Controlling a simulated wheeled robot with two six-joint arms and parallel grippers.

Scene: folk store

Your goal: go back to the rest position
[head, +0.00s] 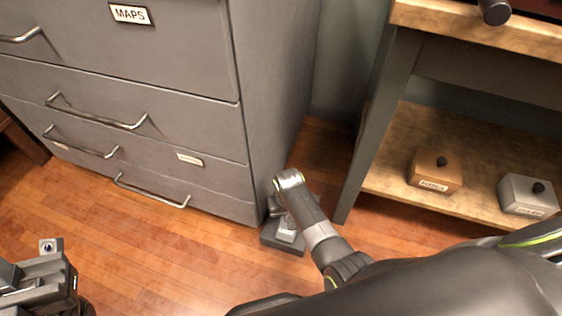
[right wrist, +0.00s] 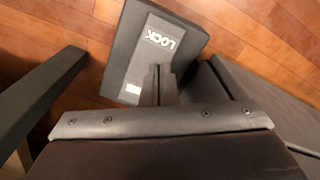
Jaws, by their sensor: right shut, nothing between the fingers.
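My right gripper (head: 279,212) points down beside the grey cabinet's front right corner, over a dark block (head: 285,240) on the floor. In the right wrist view its fingers (right wrist: 159,80) are together with nothing between them. The block (right wrist: 150,48) carries a grey plate lettered LOCK, and the fingertips overlap it in the picture; I cannot tell whether they touch. Part of my left gripper (head: 40,280) shows at the lower left of the head view, with its jaw opening unclear.
The grey drawer cabinet (head: 270,90), labelled MAPS, stands close behind and left of my right gripper. A wooden shelf table (head: 420,125) with a dark leg stands right, holding a brown box (head: 435,172) and a grey box (head: 528,195). Wooden floor (head: 150,240) lies clear in front.

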